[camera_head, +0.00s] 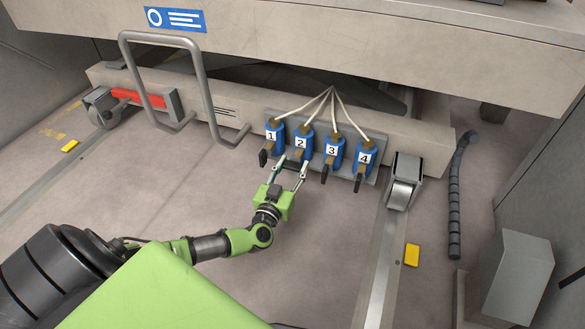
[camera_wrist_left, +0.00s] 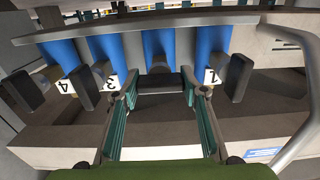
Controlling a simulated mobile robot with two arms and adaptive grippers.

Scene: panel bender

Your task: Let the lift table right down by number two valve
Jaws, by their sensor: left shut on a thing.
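The lift table (camera_head: 340,38) is a wide beige slab across the top of the head view, raised above its wheeled base. A row of blue valves numbered 1 to 4 is mounted on the base. Number two valve (camera_head: 303,143) is second from the left; in the upside-down wrist view it is the middle one (camera_wrist_left: 160,45). My left gripper (camera_head: 292,163) reaches it from the front. In the wrist view its fingers (camera_wrist_left: 160,88) are shut on the valve's black handle (camera_wrist_left: 160,83), which lies crosswise between them. The valve's number is hidden there. My right gripper is not in view.
Valve 1 (camera_head: 274,136) and valve 3 (camera_head: 334,153) stand close on either side, with valve 4 (camera_head: 364,160) beyond; their black handles hang down. A grey push handle (camera_head: 208,95) stands at the left. A grey block (camera_head: 515,277) is at the right. The floor in front is largely clear.

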